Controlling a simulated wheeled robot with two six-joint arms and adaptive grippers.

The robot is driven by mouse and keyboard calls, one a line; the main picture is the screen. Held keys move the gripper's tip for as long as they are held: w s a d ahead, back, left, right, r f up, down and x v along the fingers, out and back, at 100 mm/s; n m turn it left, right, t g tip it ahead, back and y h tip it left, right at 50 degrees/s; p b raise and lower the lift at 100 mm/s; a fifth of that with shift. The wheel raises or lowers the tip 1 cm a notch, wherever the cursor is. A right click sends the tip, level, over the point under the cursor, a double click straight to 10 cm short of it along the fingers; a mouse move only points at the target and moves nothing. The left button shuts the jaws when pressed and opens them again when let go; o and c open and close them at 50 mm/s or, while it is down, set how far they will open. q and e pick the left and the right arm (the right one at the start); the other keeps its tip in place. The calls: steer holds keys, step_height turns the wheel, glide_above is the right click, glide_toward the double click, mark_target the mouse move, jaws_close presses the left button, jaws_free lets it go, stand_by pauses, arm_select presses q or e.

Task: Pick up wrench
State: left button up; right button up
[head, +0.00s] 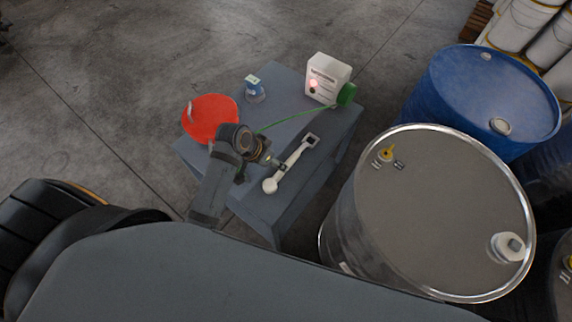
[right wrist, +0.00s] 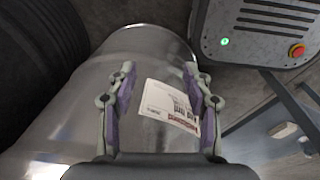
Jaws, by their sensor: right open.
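The wrench (head: 294,160) is pale and long, with a squarish end at the upper right and a round end at the lower left. It lies on the grey table (head: 276,73) near the edge facing the drums. My right gripper (head: 279,165) is beside the middle of the wrench in the head view; any contact cannot be told. In the right wrist view its two fingers (right wrist: 158,100) are open, with no object held between them. A pale piece at that view's lower right may be part of the wrench. My left gripper is not in view.
A red round item (head: 211,118), a small blue-and-white item (head: 254,87) and a white box (head: 326,78) with a green part stand on the table. A green strip (head: 300,116) crosses it. A steel drum (head: 440,210) and blue drum (head: 480,95) stand close on the right.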

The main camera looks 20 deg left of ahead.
mark_target(292, 161)
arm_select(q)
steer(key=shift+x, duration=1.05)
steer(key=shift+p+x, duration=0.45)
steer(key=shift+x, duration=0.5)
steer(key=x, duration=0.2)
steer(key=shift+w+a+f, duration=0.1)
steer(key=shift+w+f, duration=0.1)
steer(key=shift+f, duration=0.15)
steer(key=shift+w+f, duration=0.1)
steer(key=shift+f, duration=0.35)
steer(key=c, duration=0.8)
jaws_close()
arm_select(e)
steer(key=shift+w+r, duration=0.7)
steer(key=shift+w, duration=0.05)
